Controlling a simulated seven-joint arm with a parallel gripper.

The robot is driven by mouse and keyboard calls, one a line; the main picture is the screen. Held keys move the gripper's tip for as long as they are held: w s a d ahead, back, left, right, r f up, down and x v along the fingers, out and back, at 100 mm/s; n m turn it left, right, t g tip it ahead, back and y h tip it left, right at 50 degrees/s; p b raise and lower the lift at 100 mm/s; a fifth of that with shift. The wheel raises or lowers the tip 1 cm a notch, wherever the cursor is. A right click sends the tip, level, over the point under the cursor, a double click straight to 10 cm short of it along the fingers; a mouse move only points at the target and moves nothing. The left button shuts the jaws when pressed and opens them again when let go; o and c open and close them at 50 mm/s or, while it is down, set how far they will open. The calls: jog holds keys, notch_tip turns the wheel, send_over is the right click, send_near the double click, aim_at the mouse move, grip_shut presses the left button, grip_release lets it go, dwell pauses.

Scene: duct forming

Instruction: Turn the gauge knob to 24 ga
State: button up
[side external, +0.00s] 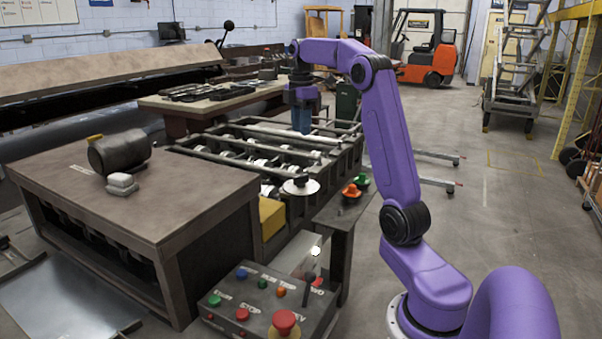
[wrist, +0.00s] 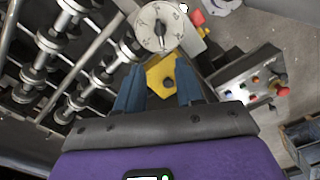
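The gauge knob is a white round dial (side external: 300,187) with a dark centre, on the near end of the roller machine in the side view. In the wrist view the dial (wrist: 158,27) shows dark marks around its rim and a small grey knob in the middle. The marks are too small to read. My gripper (side external: 302,129) points down above the rollers, behind and well above the dial. In the wrist view its two blue fingers (wrist: 160,75) are spread apart with nothing held. The dial lies beyond the fingertips, apart from them.
A yellow block (side external: 271,217) sits beside the dial; it shows between the fingers in the wrist view (wrist: 158,73). Orange and green knobs (side external: 351,190) stand right of the dial. A control box (side external: 262,306) with buttons is in front. Roller bars (side external: 262,137) lie below my gripper.

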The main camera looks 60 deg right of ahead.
aim_at(301, 181)
notch_tip(301, 181, down, 15)
jog(key=shift+r, duration=0.1)
dwell(0.4)
grip_shut()
